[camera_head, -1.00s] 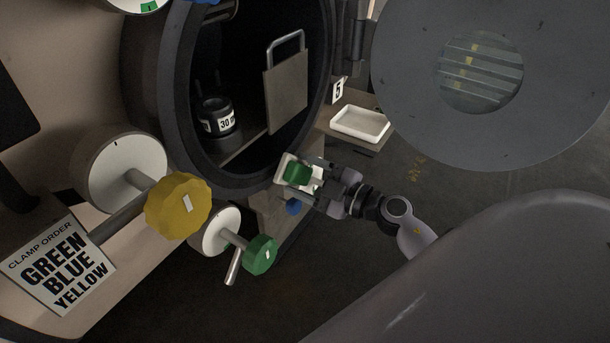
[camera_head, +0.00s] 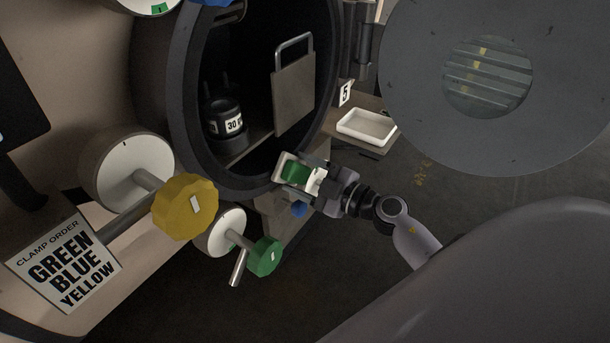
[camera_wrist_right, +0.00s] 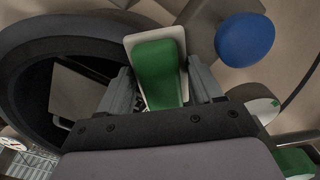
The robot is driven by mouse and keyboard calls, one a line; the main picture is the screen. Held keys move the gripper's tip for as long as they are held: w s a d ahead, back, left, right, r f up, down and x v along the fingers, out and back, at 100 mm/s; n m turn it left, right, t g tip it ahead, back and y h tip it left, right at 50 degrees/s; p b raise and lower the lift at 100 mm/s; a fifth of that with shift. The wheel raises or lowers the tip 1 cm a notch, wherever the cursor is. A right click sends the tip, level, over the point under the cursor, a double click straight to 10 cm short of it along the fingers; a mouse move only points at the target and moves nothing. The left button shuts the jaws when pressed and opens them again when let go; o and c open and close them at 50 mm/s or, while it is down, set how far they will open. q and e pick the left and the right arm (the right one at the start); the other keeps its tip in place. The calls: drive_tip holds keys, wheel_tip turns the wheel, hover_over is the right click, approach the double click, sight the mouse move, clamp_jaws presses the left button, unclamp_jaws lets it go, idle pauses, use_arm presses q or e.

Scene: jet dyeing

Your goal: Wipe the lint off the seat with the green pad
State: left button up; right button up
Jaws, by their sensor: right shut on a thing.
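My right gripper (camera_head: 304,179) is shut on the green pad (camera_head: 295,173), which has a white backing plate. In the right wrist view the green pad (camera_wrist_right: 158,72) sits between the two fingers. The pad is in front of the lower right rim of the round dark opening (camera_head: 262,184), and its white plate faces the rim. I cannot tell whether it touches the rim. The seat is likely this ring-shaped rim. No lint can be made out. My left gripper is not in view.
The round grey door (camera_head: 490,85) stands open at the right. A white tray (camera_head: 366,127) rests on a shelf at the back. Yellow (camera_head: 185,206) and green (camera_head: 264,256) knobs stick out at the left, and a blue knob (camera_wrist_right: 245,40) is close to the pad.

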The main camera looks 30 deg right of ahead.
drive_tip(key=shift+w, duration=0.15)
drive_tip(key=shift+w+d, duration=0.25)
drive_tip(key=shift+d, duration=0.35)
drive_tip(key=shift+w+d, duration=0.2)
drive_tip(key=shift+d, duration=0.45)
drive_tip(key=shift+w+d, duration=0.25)
drive_tip(key=shift+d, duration=0.35)
drive_tip(key=shift+r, duration=0.1)
drive_tip(key=shift+s+a, duration=0.3)
drive_tip(key=shift+a, duration=0.6)
drive_tip(key=shift+s+a, duration=0.25)
drive_tip(key=shift+a, duration=0.9)
drive_tip(key=shift+c, duration=0.4)
drive_tip(key=shift+s, duration=0.1)
drive_tip(key=shift+s+d, duration=0.15)
drive_tip(key=shift+s, duration=0.35)
drive_tip(key=shift+v, duration=2.45)
